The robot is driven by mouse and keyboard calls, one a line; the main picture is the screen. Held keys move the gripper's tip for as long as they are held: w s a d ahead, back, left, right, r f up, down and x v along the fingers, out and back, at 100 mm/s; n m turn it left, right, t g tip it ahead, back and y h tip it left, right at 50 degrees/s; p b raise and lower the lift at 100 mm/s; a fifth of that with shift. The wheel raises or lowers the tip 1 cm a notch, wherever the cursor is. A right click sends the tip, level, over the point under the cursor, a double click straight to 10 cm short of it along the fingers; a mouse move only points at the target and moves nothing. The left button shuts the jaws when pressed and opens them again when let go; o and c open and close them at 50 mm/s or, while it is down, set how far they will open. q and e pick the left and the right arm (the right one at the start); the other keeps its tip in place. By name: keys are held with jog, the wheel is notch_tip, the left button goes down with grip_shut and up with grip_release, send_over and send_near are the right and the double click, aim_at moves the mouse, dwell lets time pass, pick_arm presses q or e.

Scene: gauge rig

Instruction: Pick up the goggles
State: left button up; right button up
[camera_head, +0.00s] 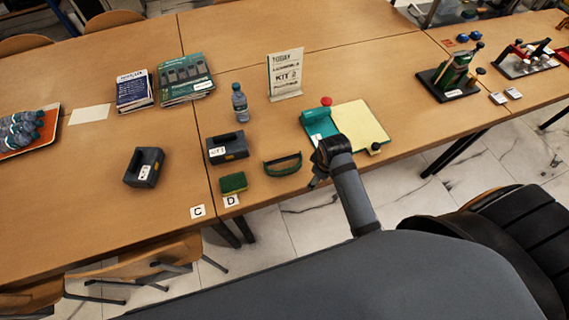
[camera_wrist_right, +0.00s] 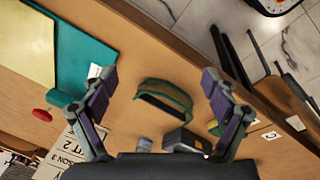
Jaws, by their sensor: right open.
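The goggles (camera_head: 282,163), with a dark green curved frame, lie on the wooden table near its front edge. In the right wrist view the goggles (camera_wrist_right: 163,98) lie between the two spread fingers in the picture, with table visible around them. My right gripper (camera_head: 317,172) is just to the right of the goggles in the head view. It also shows in the right wrist view (camera_wrist_right: 158,82), open and empty. Its height above the table is hard to judge. My left gripper is not in view.
A green sponge (camera_head: 233,183) and a dark case (camera_head: 227,147) lie left of the goggles. A water bottle (camera_head: 240,103) and a kit sign (camera_head: 285,75) stand behind.

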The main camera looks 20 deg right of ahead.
jog(key=w+a+n, duration=0.2)
jog(key=w+n, duration=0.1)
jog(key=w, duration=0.1)
jog(key=w+a+r+n+g, duration=0.1)
jog(key=w+a+n, duration=0.2)
jog(key=w+n, duration=0.1)
jog(key=w+a+r+n+g, duration=0.1)
jog(key=w+a+n, duration=0.2)
jog(key=n, duration=0.1)
jog(key=shift+w+y, duration=0.4)
send_over(285, 163)
jog(key=f, duration=0.4)
jog(key=shift+d+f, duration=0.2)
jog(key=shift+f, duration=0.2)
jog(key=shift+w+a+f+p, duration=0.1)
jog(key=shift+f+p, duration=0.15)
jog(key=shift+f, duration=1.2)
jog(key=shift+w+a+f+p, duration=0.1)
jog(key=shift+f+p, duration=0.1)
jog(key=shift+f, duration=1.2)
jog(key=shift+s, duration=0.1)
jog(key=c, duration=1.2)
jog(key=shift+r, duration=0.15)
jog(key=shift+c, duration=0.2)
